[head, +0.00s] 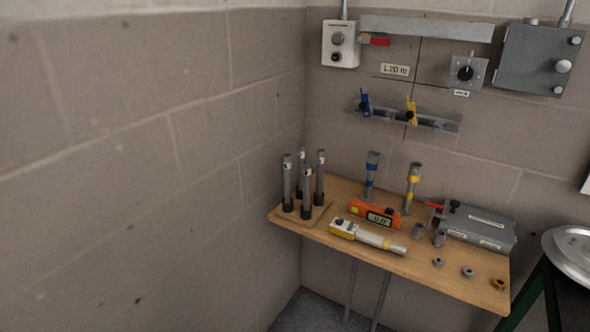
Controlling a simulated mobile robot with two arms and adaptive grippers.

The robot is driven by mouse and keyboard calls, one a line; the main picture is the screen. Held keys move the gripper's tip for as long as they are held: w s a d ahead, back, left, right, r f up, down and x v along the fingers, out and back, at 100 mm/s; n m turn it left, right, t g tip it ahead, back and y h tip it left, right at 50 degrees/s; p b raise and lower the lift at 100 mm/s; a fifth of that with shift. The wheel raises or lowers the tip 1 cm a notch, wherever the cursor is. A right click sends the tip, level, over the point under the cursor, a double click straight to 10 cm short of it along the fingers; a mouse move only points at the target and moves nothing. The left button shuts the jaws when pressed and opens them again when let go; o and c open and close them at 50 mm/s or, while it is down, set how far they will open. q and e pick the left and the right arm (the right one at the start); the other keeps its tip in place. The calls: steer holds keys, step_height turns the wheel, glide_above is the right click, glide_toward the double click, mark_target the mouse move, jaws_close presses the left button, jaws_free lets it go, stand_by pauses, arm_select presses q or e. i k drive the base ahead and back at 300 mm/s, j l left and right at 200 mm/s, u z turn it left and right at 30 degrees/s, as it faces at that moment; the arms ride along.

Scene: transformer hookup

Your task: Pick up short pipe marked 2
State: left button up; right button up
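Several short grey pipes stand upright in dark sockets on a small wooden base (318,217) at the left end of the wooden table. There is a left pipe (287,182), a front pipe (307,181), a right pipe (320,174) and one at the back (301,155), partly hidden. They have small marks near their tops, too small to read, so I cannot tell which is marked 2. Neither of my grippers is in view.
On the table (440,280) are a blue-banded pipe (371,180), a yellow-banded pipe (412,188), an orange meter (376,214), a yellow-and-white tool (368,238), a grey box (478,229) and several small fittings. Walls close in behind and left. A round metal lid (575,252) stands at right.

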mark_target(301, 146)
steer(key=i+l+u, duration=0.45)
steer(key=l, duration=0.25)
steer(key=i+l+u, duration=0.2)
steer(key=l, duration=0.2)
steer(key=i, duration=0.05)
